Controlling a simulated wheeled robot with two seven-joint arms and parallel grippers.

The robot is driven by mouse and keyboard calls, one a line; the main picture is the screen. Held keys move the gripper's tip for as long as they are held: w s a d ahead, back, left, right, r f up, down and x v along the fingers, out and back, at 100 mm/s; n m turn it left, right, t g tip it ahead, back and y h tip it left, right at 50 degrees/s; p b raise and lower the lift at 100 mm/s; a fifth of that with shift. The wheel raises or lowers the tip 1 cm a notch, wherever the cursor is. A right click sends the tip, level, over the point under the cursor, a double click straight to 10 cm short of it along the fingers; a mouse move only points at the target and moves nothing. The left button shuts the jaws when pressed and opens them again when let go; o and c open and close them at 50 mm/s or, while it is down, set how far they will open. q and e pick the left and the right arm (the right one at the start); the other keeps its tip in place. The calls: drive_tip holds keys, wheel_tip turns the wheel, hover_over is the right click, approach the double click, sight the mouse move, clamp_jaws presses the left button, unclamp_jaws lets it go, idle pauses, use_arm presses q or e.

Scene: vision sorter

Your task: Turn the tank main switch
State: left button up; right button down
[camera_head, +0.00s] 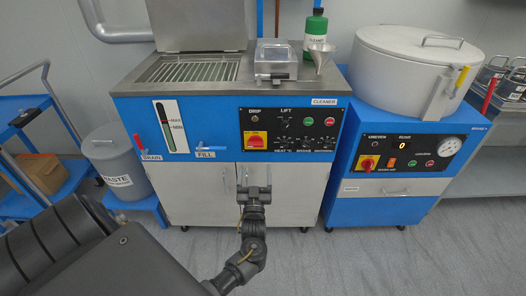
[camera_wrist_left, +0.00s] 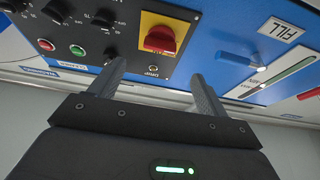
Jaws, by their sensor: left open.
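The tank main switch (camera_head: 256,141) is a red knob on a yellow plate, low on the left of the black panel of the blue cleaner tank (camera_head: 220,115). It also shows in the left wrist view (camera_wrist_left: 159,39), between and beyond my fingertips. My left gripper (camera_head: 254,172) is in front of the tank's grey doors, just below the switch in the head view. In the left wrist view its two fingers (camera_wrist_left: 156,72) are apart with nothing between them. They look clear of the knob. My right gripper is not in view.
Black dials and green and red buttons (camera_head: 308,122) sit beside the switch. A blue-handled fill valve (camera_head: 205,149) and a red drain lever (camera_head: 139,143) are to the left. The right machine (camera_head: 400,185) has a similar red-on-yellow switch (camera_head: 368,163). A waste bin (camera_head: 115,160) stands left.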

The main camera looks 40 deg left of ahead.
sight(255, 146)
use_arm(q)
drive_tip(key=x, duration=0.9)
drive_tip(key=shift+w+a, duration=0.25)
drive_tip(key=shift+w, duration=0.1)
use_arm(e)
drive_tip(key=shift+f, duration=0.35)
use_arm(q)
drive_tip(key=shift+r, duration=0.1)
drive_tip(key=c, duration=1)
